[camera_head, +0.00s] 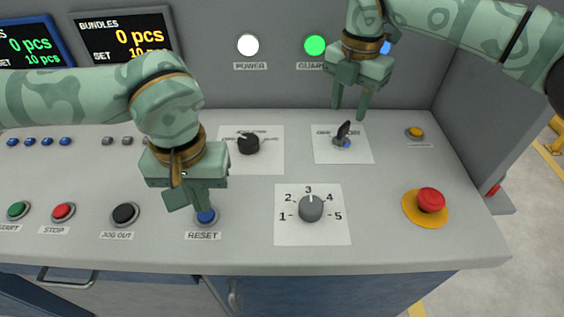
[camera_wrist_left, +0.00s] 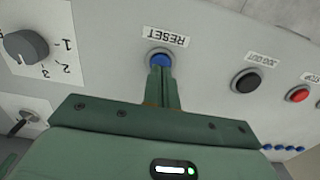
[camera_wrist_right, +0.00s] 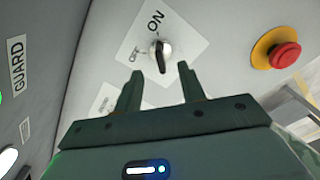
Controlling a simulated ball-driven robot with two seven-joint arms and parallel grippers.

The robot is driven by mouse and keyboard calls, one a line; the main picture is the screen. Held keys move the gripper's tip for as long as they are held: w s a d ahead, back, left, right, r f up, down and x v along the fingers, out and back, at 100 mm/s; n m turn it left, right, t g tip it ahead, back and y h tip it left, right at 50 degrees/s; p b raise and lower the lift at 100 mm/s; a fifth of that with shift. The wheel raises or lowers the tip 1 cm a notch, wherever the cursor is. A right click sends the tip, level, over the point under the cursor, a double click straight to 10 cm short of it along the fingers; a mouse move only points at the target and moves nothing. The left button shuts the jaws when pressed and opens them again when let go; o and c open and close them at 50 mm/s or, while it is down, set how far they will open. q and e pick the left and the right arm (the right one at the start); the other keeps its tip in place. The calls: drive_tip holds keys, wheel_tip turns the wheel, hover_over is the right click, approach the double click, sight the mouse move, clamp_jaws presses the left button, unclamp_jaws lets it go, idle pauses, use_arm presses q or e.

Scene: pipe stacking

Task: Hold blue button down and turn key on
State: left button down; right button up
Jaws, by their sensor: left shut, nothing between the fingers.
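The blue RESET button (camera_head: 206,216) sits near the front edge of the panel; it also shows in the left wrist view (camera_wrist_left: 159,58). My left gripper (camera_head: 188,207) is shut, with its fingertips at the button and partly covering it. Whether the button is pressed in cannot be told. The key switch (camera_head: 342,136) has a black key in a silver collar on a white plate; it also shows in the right wrist view (camera_wrist_right: 160,55), with OFF and ON labels. My right gripper (camera_wrist_right: 160,74) is open and empty, its two fingers spread just short of the key.
A numbered rotary knob (camera_head: 311,208) lies right of the blue button, and a black selector knob (camera_head: 248,144) lies behind. A red emergency stop (camera_head: 431,201) is at the right. A black JOG OUT button (camera_head: 124,214) and a red STOP button (camera_head: 62,212) are left.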

use_arm(q)
wheel_tip(320, 180, up, 8)
drive_tip(key=shift+f, duration=0.15)
idle(0.3)
idle(0.3)
